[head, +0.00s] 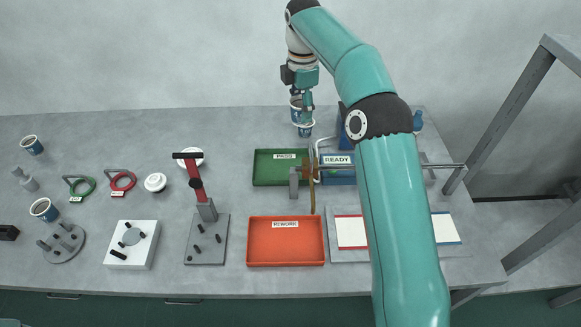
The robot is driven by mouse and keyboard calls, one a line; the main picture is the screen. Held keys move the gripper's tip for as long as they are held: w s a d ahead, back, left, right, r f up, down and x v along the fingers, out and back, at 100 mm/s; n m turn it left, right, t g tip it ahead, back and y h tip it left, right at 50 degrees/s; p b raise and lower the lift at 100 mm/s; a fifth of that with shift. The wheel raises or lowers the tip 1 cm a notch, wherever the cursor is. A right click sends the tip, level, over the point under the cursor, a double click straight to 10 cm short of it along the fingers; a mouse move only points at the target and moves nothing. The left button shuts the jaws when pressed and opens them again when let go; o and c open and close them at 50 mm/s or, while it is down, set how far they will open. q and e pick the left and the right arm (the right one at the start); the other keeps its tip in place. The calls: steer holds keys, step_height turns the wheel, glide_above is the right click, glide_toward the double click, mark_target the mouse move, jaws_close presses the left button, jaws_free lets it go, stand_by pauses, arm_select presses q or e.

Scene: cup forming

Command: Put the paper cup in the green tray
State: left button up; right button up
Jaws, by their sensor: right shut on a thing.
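My right gripper (302,108) hangs from the teal arm at the back of the table, fingers pointing down. It is shut on a blue and white paper cup (305,131), partly hidden by the fingers. The green tray (262,180) lies just in front and to the left of the cup, with a small label at its back; its floor looks empty. The cup appears above the table near the tray's back right corner; its exact height is hard to tell. My left gripper is not in view.
A red-orange tray (286,255) lies in front of the green one. A blue bin marked READY (338,178) and a metal fixture stand right of the green tray. A red-handled press (197,190) stands left. Two more paper cups (32,146) (43,210) are far left.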

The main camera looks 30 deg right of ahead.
step_height(320, 180, down, 5)
steer(key=shift+s+f+b, duration=0.1)
steer(key=shift+b, duration=0.7)
step_height(320, 180, down, 9)
steer(key=shift+f, duration=2.8)
steer(key=o, duration=0.4)
steer(key=shift+f, duration=0.1)
steer(key=shift+c, duration=0.2)
steer(key=o, duration=0.5)
steer(key=shift+c, duration=0.2)
